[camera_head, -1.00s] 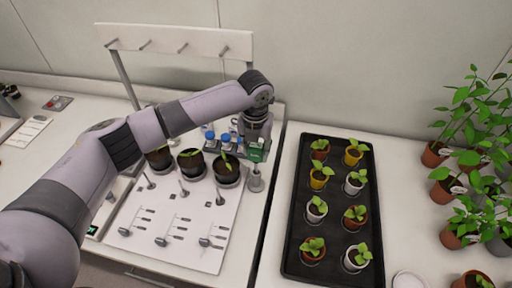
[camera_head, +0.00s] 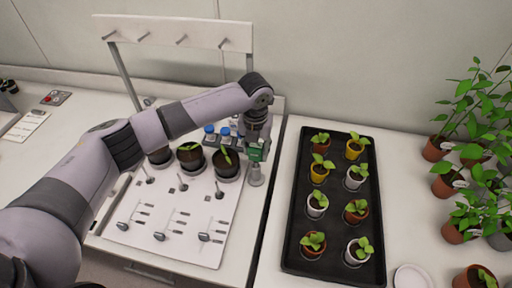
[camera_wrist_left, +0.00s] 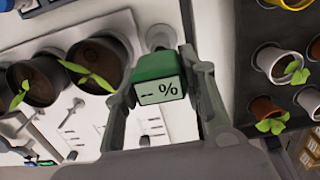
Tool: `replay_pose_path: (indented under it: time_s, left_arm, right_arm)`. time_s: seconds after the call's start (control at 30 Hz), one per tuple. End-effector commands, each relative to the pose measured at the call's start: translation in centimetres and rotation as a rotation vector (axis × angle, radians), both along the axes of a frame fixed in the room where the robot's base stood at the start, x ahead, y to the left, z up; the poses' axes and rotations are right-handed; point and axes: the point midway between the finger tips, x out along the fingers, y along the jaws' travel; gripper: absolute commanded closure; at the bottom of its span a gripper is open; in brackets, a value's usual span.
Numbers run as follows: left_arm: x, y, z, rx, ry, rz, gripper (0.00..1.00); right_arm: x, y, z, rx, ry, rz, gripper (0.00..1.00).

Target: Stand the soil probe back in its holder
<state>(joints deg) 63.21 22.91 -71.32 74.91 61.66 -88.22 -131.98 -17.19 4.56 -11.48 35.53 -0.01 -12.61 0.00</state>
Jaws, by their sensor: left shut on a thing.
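The soil probe shows as a green head (camera_head: 254,154). In the left wrist view its green head (camera_wrist_left: 158,80) has a grey display reading "-- %". My left gripper (camera_head: 257,148) is shut on this head, with a finger on each side in the left wrist view (camera_wrist_left: 160,72). The holder (camera_head: 256,176), a small grey upright cup, stands on the bench directly below the head. It also shows just past the head in the left wrist view (camera_wrist_left: 160,37). The probe's lower part is hidden, so I cannot tell how deep it sits in the cup. My right gripper is out of view.
Dark pots with seedlings (camera_head: 226,164) and blue-capped bottles (camera_head: 224,131) stand left of the holder. A white board (camera_head: 170,222) with small tools lies in front. A black tray of potted seedlings (camera_head: 333,200) lies to the right. A peg rack (camera_head: 180,31) rises behind.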

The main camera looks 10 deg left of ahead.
Motion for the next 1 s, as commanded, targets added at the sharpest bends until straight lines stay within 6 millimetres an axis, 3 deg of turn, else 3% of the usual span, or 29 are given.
replay_pose_path:
  time_s: [0.43, 0.93, 0.97, 1.0]
  left_arm:
    - [0.0, 0.0, -1.4, -0.001, 0.000, 0.000, 0.97]
    - [0.0, 0.0, -1.4, -0.001, 0.000, 0.000, 0.97]
    - [0.0, 0.0, -1.4, -0.001, 0.000, 0.000, 0.60]
    - [0.0, 0.0, -1.4, -0.001, 0.000, 0.000, 0.58]
  right_arm:
    - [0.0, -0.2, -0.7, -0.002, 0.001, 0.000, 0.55]
    - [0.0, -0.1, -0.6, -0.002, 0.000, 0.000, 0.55]
    - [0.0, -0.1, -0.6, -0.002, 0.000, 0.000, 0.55]
    - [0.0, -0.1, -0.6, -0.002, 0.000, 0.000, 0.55]
